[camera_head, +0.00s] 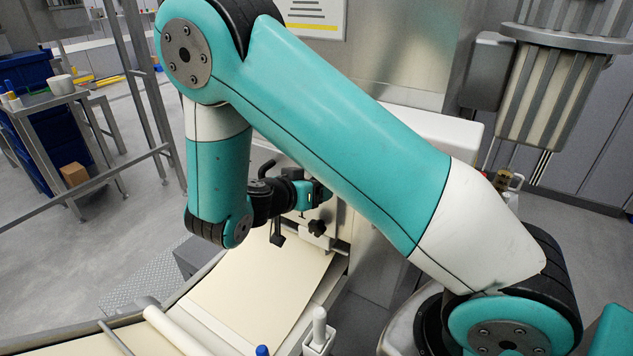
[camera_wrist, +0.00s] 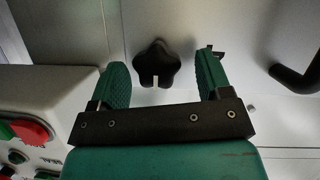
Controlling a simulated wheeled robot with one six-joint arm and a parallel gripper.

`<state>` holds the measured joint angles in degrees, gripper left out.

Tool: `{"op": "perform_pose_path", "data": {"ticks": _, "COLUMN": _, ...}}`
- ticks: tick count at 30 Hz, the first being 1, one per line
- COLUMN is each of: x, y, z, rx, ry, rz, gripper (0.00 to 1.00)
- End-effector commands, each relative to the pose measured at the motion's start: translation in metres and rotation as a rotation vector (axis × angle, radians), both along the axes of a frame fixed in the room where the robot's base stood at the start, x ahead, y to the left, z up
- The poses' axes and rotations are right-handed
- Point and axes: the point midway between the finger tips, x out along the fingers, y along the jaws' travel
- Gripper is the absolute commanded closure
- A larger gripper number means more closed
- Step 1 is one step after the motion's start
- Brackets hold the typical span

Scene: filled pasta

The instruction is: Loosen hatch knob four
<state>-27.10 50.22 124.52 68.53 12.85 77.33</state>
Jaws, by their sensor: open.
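In the wrist view a black star-shaped knob (camera_wrist: 157,62) sits on a pale metal panel (camera_wrist: 225,25). My gripper (camera_wrist: 162,68) is open, with one green finger to each side of this knob. The fingers look apart from it, and how far the tips reach along it is unclear. In the head view my gripper (camera_head: 318,192) is at the machine front, partly hidden by my arm. A black star knob (camera_head: 317,228) shows just below it. I cannot tell whether both views show the same knob, and no number is readable.
A black bent handle (camera_wrist: 296,78) is right of the knob in the wrist view. A control box (camera_wrist: 50,88) with a red button (camera_wrist: 32,130) is at left. A pale dough sheet (camera_head: 260,290) lies below my arm. A blue cart (camera_head: 28,75) stands far left.

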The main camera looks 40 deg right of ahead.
Motion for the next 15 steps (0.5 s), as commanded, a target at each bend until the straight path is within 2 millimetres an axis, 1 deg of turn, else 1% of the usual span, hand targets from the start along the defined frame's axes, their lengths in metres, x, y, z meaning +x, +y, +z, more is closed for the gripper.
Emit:
{"op": "perform_pose_path", "data": {"ticks": 3, "x": 0.0015, "y": -0.0064, "z": -0.0024, "rx": 0.0, "ry": 0.0, "rz": 0.0, "gripper": 0.29}}
{"op": "perform_pose_path", "data": {"ticks": 11, "x": 0.0019, "y": -0.0079, "z": -0.0034, "rx": 0.0, "ry": 0.0, "rz": 0.0, "gripper": 0.29}}
{"op": "perform_pose_path", "data": {"ticks": 12, "x": 0.0019, "y": -0.0079, "z": -0.0033, "rx": 0.0, "ry": 0.0, "rz": 0.0, "gripper": 0.31}}
{"op": "perform_pose_path", "data": {"ticks": 14, "x": 0.0019, "y": -0.008, "z": -0.0032, "rx": 0.0, "ry": 0.0, "rz": 0.0, "gripper": 0.45}}
{"op": "perform_pose_path", "data": {"ticks": 15, "x": 0.0019, "y": -0.008, "z": -0.0032, "rx": 0.0, "ry": 0.0, "rz": 0.0, "gripper": 0.54}}
